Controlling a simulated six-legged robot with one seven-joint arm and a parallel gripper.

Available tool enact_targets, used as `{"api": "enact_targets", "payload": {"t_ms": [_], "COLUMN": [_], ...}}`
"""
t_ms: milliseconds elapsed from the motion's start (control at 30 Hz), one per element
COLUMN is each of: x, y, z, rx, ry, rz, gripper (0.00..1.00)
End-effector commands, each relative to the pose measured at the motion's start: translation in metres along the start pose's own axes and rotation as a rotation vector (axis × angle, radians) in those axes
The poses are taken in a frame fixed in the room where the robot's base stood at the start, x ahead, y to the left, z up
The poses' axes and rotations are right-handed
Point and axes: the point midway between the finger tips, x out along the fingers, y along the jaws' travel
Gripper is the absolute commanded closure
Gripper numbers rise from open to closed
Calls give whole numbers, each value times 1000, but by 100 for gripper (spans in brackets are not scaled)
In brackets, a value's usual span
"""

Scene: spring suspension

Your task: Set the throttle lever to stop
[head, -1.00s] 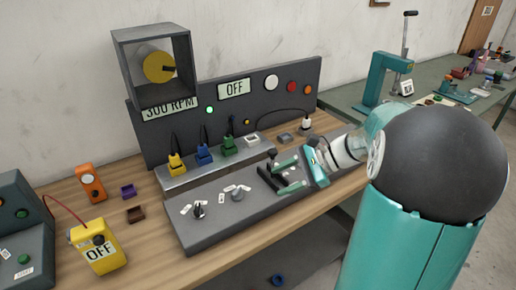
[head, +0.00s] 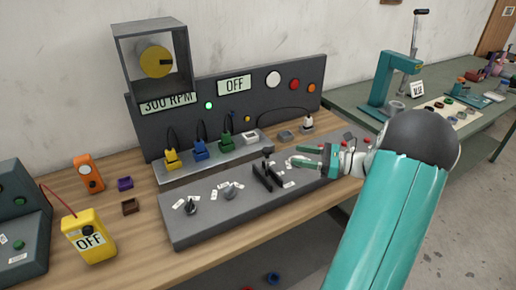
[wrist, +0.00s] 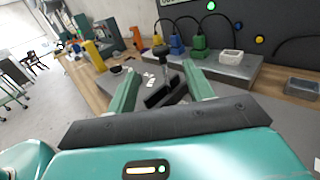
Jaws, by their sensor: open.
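The throttle lever (head: 268,157) appears to be the black-knobbed lever rising from a dark slotted block on the grey console. It stands roughly upright, leaning slightly. White labels beside it are too small to read. In the wrist view the lever (wrist: 161,53) lies ahead, between the lines of the two green fingers. My gripper (head: 298,156) is open and empty, to the right of the lever with its fingers pointing at it. The fingers (wrist: 158,78) appear apart from the lever. The lever's lower part is partly hidden by the block.
The console (head: 215,225) also carries two knobs. Behind it, a shelf holds yellow, blue and green plugs (head: 200,150). The back panel display (head: 234,86) reads OFF; another reads 300 RPM. A yellow box (head: 88,237) marked OFF stands at left.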

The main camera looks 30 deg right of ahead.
Motion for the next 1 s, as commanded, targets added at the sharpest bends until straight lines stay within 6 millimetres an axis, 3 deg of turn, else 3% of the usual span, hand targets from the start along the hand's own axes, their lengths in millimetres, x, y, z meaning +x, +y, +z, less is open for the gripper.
{"api": "enact_targets", "payload": {"t_ms": [167, 633, 800, 1000], "x": [24, 114, 130, 133], "y": [2, 0, -1, -1], "z": [0, 0, 0, 0], "rx": [0, -2, -2, -2], "ry": [1, 2, 3, 3], "rz": [1, 3, 2, 2], "gripper": [48, 48, 48, 48]}}
